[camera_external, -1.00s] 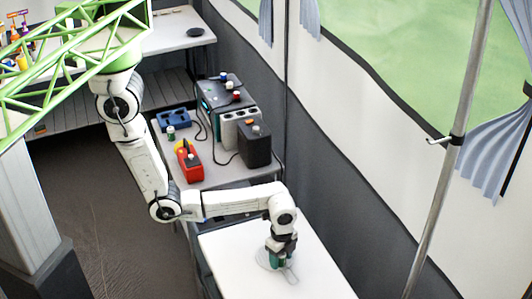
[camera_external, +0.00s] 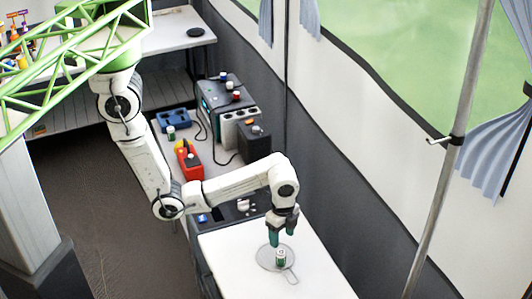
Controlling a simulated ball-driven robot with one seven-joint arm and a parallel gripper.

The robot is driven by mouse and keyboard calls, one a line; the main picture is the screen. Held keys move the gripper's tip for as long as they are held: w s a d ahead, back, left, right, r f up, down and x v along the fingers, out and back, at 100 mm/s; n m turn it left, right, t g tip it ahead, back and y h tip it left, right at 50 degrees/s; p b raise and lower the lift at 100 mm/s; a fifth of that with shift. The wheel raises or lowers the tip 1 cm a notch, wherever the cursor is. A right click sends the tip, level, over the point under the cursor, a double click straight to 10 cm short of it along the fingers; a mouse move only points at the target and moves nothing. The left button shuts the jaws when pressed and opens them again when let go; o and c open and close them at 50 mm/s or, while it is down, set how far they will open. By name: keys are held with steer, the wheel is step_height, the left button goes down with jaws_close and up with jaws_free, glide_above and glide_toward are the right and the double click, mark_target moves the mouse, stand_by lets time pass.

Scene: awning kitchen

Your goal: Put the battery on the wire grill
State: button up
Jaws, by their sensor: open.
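The battery (camera_external: 281,257), a small white and green cylinder, stands upright on the round grey wire grill (camera_external: 264,262). The grill lies on the white tabletop, with its handle pointing to the lower right. My gripper (camera_external: 283,239) points down just above the battery, with its green fingertips apart and empty. The battery appears clear of the fingers.
The white table (camera_external: 235,265) is otherwise clear around the grill. Behind it, a grey bench holds a red device (camera_external: 188,162), a dark box (camera_external: 254,145), a blue holder (camera_external: 174,119) and a small green and white cylinder (camera_external: 171,133). A metal pole (camera_external: 447,165) stands at right.

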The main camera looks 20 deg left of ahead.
steer(key=shift+r, duration=0.45)
steer(key=shift+w+a+r, duration=0.1)
steer(key=shift+w+a, duration=0.05)
steer(key=shift+w, duration=0.05)
steer(key=w+a+n, duration=0.2)
steer(key=a+n, duration=0.9)
steer(key=a, duration=0.3)
steer(key=w+a+f+n+t, duration=0.1)
steer(key=w+a+n, duration=0.1)
steer(key=a+n, duration=0.8)
steer(key=a, duration=0.5)
steer(key=shift+a+n, duration=0.15)
steer(key=shift+n, duration=0.25)
